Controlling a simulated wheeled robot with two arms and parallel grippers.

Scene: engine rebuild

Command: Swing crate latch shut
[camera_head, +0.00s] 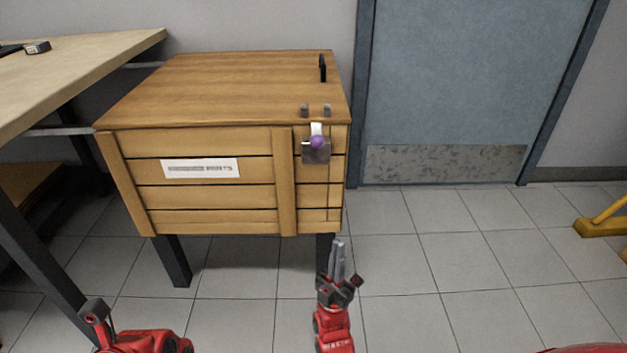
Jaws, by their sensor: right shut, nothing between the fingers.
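A wooden crate (200,196) with a closed lid (230,85) stands on dark legs. Its latch (317,129), a light strip with a purple knob (317,142), hangs at the upper right of the front face, over a grey metal plate (316,156). Two small grey posts stand at the lid's front edge above it. I cannot tell whether the latch is fully seated. My right gripper (338,246) is shut and empty, pointing up, below the latch and apart from it. My left arm shows at the bottom left; its fingers are not in view.
A workbench (90,72) stands close on the left, with a small dark object (37,47) on it. A grey-blue door (460,80) is behind on the right. Something yellow (602,222) stands at the right edge. The tiled floor (440,260) right of the crate is clear.

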